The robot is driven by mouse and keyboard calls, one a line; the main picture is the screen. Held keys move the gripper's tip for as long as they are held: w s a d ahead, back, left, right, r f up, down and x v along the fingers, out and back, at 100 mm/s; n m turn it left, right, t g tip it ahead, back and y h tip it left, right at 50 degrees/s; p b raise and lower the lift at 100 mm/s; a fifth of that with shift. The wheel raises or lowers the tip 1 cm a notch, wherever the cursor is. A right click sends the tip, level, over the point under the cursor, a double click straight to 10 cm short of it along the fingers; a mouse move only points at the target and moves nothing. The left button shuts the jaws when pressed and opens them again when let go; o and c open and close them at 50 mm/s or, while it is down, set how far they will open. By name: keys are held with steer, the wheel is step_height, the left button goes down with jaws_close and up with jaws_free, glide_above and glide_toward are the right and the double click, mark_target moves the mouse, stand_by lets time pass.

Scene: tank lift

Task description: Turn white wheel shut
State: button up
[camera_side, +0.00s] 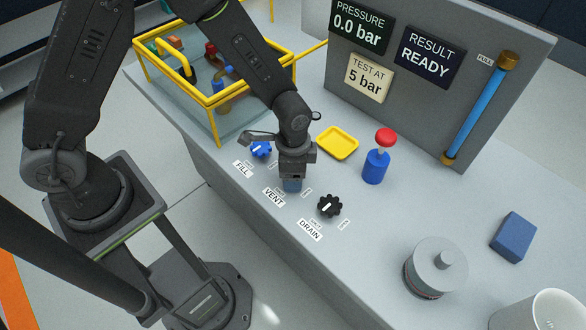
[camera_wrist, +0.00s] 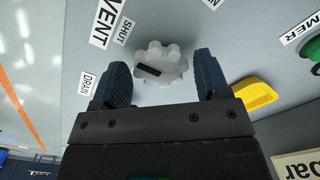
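The white wheel (camera_wrist: 165,62) shows in the wrist view, a lobed knob with a black bar mark on its left part. The VENT label (camera_wrist: 105,20) and a SHUT label (camera_wrist: 123,30) lie up and left of it. My gripper (camera_wrist: 160,76) is open, with one blue finger on each side of the wheel; I cannot tell whether either finger touches it. In the side view my gripper (camera_side: 291,184) points down behind the VENT label (camera_side: 274,197) and hides the white wheel.
The blue FILL wheel (camera_side: 261,149) and black DRAIN wheel (camera_side: 329,206) flank my gripper. A yellow tray (camera_side: 338,142), a red-topped blue post (camera_side: 376,165) and a grey panel (camera_side: 415,95) stand behind. A yellow-framed tank (camera_side: 212,98) is left; a grey lidded cylinder (camera_side: 436,268) is right.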

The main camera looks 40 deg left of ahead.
steer(key=shift+o, duration=0.6)
step_height(320, 180, up, 14)
stand_by(0.4)
steer(key=s+a+r+n+t, duration=0.5)
steer(key=s+a+r+n, duration=0.4)
steer(key=s+a+r, duration=0.3)
steer(key=shift+s+r+t, duration=0.3)
steer(key=shift+s+r, duration=0.65)
steer(key=shift+s, duration=0.15)
